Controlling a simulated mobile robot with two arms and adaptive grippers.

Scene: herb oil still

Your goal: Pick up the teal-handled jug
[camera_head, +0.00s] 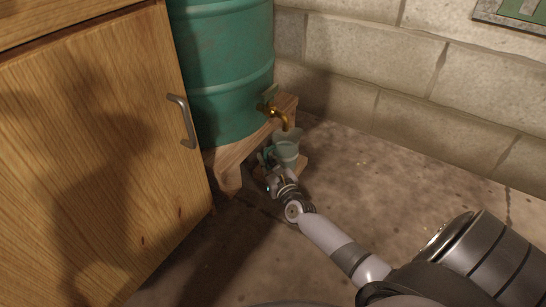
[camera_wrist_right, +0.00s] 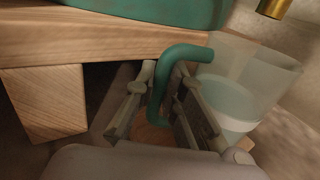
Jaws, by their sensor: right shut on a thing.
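The jug (camera_head: 287,145) is a pale, see-through vessel under the brass tap in the head view. In the right wrist view its clear body (camera_wrist_right: 262,75) stands at the right, with a paler lower part. Its teal handle (camera_wrist_right: 187,54) is a bent bar on the side towards my gripper. My right gripper (camera_head: 270,160) reaches in from the lower right. In the wrist view its two fingers (camera_wrist_right: 163,90) are on either side of the handle's upright part, shut on it. I cannot tell whether the jug's base touches what is below. My left gripper is out of view.
A green barrel (camera_head: 225,70) with a brass tap (camera_head: 277,113) rests on a wooden stand (camera_head: 228,165), close behind the jug. A wooden cabinet (camera_head: 100,150) is at the left. A block wall (camera_head: 420,80) is behind. The concrete floor (camera_head: 390,190) at the right is partly clear.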

